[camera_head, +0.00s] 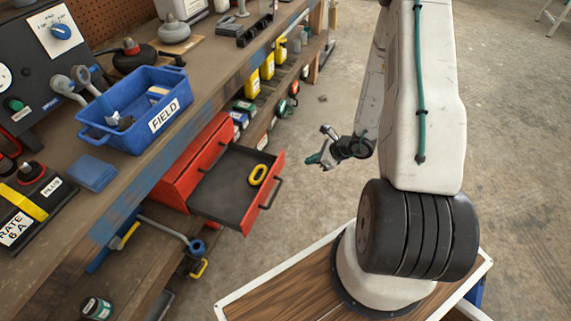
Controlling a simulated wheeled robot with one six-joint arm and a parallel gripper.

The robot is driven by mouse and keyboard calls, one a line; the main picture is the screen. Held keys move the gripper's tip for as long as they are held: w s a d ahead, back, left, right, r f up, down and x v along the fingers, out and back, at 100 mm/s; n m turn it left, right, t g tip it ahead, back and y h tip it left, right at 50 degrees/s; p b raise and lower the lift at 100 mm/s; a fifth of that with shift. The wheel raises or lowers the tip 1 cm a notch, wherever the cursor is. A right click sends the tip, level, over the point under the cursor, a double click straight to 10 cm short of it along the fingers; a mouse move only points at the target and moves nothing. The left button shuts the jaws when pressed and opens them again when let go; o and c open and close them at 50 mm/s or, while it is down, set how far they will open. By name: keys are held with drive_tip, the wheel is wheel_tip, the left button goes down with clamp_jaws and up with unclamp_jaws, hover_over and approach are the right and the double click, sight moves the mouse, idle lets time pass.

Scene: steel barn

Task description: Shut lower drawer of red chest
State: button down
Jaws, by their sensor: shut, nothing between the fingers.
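The red chest (170,185) sits on the shelf under the workbench. One drawer (222,200) of it is pulled well out to the right, with a black inside, a red front and a dark handle (272,192). A yellow ring-shaped item (258,174) lies in it. A second handle shows on the chest's closed face above; the bench edge hides part of the chest. My gripper (312,159) is shut and empty, in the air to the right of the open drawer's front, apart from it.
Yellow bottles (252,84) and other small items line the shelf behind. A pipe-like tool (180,236) lies below the drawer. Bare concrete floor (335,95) lies beyond my gripper.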

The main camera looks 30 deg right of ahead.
approach(277, 167)
wheel_tip(277, 167, down, 4)
drive_tip(key=shift+w+a+r, duration=0.2)
drive_tip(key=shift+w+a, duration=1.15)
drive_tip(key=shift+w, duration=0.15)
drive_tip(key=shift+w, duration=0.1)
